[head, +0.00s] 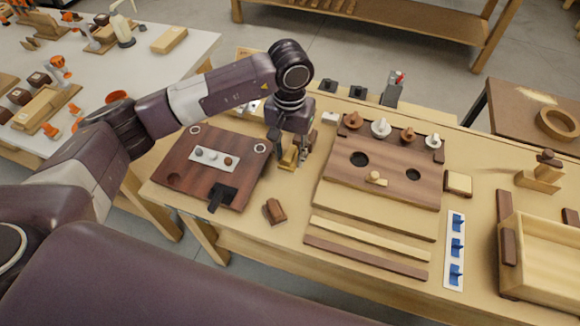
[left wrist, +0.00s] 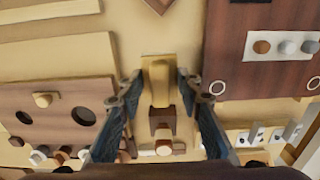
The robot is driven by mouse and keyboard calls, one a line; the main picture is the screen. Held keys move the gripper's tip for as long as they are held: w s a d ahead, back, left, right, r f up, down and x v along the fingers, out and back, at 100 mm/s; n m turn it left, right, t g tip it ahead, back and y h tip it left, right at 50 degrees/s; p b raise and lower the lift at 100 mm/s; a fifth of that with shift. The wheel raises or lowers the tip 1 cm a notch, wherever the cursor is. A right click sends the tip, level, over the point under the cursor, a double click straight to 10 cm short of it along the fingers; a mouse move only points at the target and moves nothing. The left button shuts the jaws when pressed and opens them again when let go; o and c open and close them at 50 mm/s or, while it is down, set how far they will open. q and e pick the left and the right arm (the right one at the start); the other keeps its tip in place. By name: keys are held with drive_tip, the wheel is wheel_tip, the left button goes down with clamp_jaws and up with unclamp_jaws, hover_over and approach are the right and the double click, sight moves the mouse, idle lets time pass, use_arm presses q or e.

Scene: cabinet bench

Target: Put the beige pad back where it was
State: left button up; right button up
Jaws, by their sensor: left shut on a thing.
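My left gripper (head: 292,160) is low over the bench, between the dark board on the left and the brown board with two holes. In the left wrist view its two fingers (left wrist: 159,88) stand on either side of a beige pad (left wrist: 158,68), shut on it. The pad also shows in the head view (head: 287,157), partly hidden by the gripper. A brown wooden piece with a pale round knob (left wrist: 163,147) lies close behind the pad; whether they touch is unclear. My right gripper is not in view.
The dark board (head: 175,165) carries a white strip and a black bracket. The holed board (head: 330,180) has several knobs along its back. A small brown block (head: 274,211) lies in front.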

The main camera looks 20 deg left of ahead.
sight(290, 180)
use_arm(q)
wheel_tip(290, 180, down, 3)
drive_tip(key=shift+f, duration=0.15)
wheel_tip(290, 180, down, 4)
drive_tip(key=shift+f+p, duration=0.2)
drive_tip(key=shift+p, duration=0.45)
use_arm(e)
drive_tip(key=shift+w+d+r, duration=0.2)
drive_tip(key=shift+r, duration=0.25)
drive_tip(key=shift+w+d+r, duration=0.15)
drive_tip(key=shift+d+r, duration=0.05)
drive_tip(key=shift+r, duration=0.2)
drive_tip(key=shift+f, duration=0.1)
use_arm(q)
drive_tip(key=o, duration=0.6)
drive_tip(key=shift+f, duration=0.15)
drive_tip(key=o, duration=0.4)
